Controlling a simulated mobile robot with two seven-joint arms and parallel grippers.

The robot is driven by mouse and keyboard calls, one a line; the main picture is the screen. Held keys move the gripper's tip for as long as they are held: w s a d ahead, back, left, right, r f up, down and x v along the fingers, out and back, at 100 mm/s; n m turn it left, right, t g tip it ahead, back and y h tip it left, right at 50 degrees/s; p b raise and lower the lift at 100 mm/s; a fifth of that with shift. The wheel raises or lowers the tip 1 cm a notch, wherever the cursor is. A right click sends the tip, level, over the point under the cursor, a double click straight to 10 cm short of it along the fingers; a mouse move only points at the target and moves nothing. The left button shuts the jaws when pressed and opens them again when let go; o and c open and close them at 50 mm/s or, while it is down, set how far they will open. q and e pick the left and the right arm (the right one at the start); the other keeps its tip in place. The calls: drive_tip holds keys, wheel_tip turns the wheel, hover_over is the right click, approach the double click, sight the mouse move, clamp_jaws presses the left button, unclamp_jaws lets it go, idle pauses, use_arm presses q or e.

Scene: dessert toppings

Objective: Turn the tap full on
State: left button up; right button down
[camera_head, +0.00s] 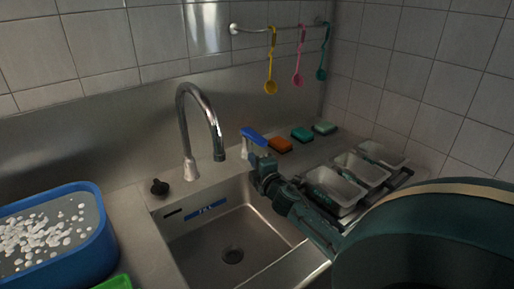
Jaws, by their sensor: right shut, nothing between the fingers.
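The tap's chrome curved spout (211,112) rises from the back ledge of the sink (206,243). No water shows below its mouth. A blue lever (253,136) on a pale base stands right of the spout; it looks like the tap's handle. My right gripper (260,163) comes in from the lower right, shut and empty, in front of and just below the lever. It partly hides the lever's base, and I cannot tell whether it touches it. My left gripper is out of view.
A blue tub (99,247) with white pieces stands at left, a black stopper (159,187) beside the sink. Orange (280,145), teal (302,134) and green (325,128) sponges and several trays (334,187) lie right. Scoops hang from a rail (285,28).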

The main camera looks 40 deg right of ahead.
sight(254, 137)
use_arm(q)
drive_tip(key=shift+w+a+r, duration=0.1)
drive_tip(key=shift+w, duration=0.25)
use_arm(e)
drive_tip(key=w+d, duration=0.4)
drive_tip(key=d, duration=0.1)
drive_tip(key=shift+w+d, duration=0.2)
drive_tip(key=shift+f, duration=0.15)
